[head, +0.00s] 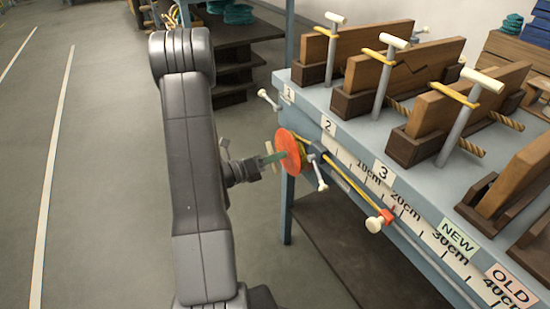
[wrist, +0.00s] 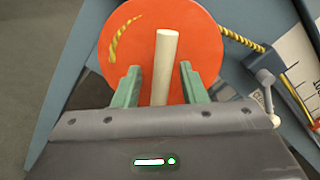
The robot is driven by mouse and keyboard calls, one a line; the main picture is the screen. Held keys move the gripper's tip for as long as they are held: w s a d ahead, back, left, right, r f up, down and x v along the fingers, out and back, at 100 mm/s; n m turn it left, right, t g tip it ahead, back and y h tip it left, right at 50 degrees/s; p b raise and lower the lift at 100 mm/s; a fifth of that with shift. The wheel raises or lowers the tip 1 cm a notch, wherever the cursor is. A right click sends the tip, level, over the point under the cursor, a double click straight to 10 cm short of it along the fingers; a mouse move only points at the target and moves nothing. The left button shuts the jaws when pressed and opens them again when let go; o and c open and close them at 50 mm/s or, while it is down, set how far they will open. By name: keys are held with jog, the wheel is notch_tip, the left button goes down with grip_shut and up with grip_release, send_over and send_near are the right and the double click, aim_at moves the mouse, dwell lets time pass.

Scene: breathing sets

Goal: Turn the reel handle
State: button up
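The reel (head: 289,152) is an orange disc mounted at the front left corner of the blue bench. In the wrist view the orange disc (wrist: 205,40) fills the upper middle, with a curved yellow mark on it. Its handle (wrist: 166,60) is a pale wooden peg pointing towards my wrist camera. My gripper (wrist: 158,82) has green fingers, one on each side of the handle, with a visible gap to it on both sides. The gripper is open. In the head view my gripper (head: 272,158) is at the disc, and the handle is partly hidden by it.
The blue bench (head: 318,97) carries several wooden blocks with T-handled clamps (head: 388,60). A yellow rope (head: 345,182) runs from the reel along the ruler edge to a red marker (head: 386,216). White-knobbed levers (head: 320,178) stick out near the reel. The floor (head: 110,160) at left is clear.

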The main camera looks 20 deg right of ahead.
jog(key=shift+d, duration=0.15)
grip_shut()
jog(key=shift+r+p, duration=0.1)
jog(key=shift+p, duration=0.2)
jog(key=shift+r+n+p, duration=0.1)
jog(key=shift+n+p, duration=0.2)
jog(key=shift+p, duration=0.1)
jog(key=shift+n+p, duration=0.8)
jog(key=shift+p, duration=0.05)
jog(key=shift+f, duration=0.2)
